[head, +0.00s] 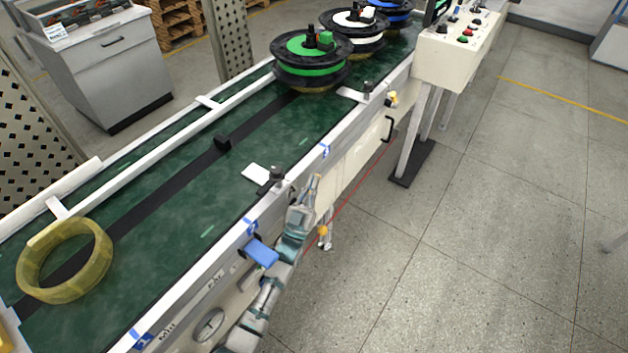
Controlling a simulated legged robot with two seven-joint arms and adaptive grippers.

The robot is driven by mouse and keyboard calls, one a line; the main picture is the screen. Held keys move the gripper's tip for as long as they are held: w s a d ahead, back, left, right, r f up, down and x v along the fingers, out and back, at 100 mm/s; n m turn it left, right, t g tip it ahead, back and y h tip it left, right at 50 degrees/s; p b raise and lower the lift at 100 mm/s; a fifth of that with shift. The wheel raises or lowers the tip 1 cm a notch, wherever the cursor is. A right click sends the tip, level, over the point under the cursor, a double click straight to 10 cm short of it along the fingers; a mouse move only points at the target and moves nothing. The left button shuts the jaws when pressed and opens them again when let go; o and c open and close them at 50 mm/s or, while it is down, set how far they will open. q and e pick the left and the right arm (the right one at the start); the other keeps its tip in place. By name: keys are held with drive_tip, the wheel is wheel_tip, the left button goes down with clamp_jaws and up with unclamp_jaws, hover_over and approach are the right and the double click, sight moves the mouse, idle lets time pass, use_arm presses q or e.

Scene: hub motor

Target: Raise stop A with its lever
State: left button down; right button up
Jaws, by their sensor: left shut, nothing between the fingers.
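A blue lever-like handle (262,251) sticks out from the conveyor's near side. My left gripper (315,183) is shut and empty beside the near side of the conveyor, up and to the right of the blue handle. My left forearm passes close by that handle; I cannot tell whether they touch. My right gripper is out of view.
A yellow ring (68,288) lies on the belt (180,215) at left. Green (312,60), white and blue spools stand at the far end. A control box (458,50) stands at upper right. A round gauge (208,325) sits low on the side.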

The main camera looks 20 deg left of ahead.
use_arm(q)
drive_tip(key=v, duration=1.1)
drive_tip(key=shift+f, duration=0.1)
drive_tip(key=shift+s, duration=0.1)
